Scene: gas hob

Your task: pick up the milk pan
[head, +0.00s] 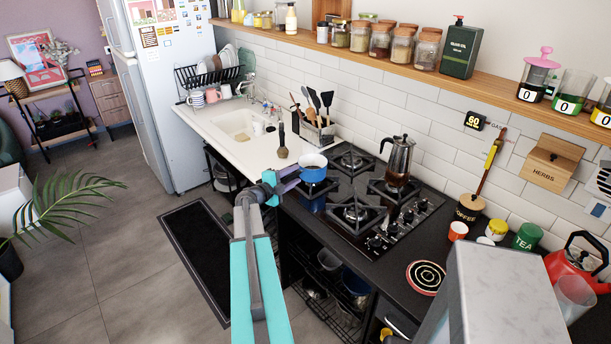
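The milk pan (312,170) is a small blue pan with a pale inside. It is upright over the left front part of the black gas hob (337,229). Blue also shows below it, and I cannot tell whether the pan rests on its burner grate or is a little above it. My gripper (287,184) is at the pan's left side, on the near side where its handle would be. The handle is mostly hidden by the gripper. The fingers are too small to tell whether they are shut on it.
A moka pot (398,161) stands on the hob to the right of the pan. A utensil holder (317,132) is behind, and a dark pestle-like item (282,140) stands on the white counter to the left. A grey marble-like block (505,300) fills the near right.

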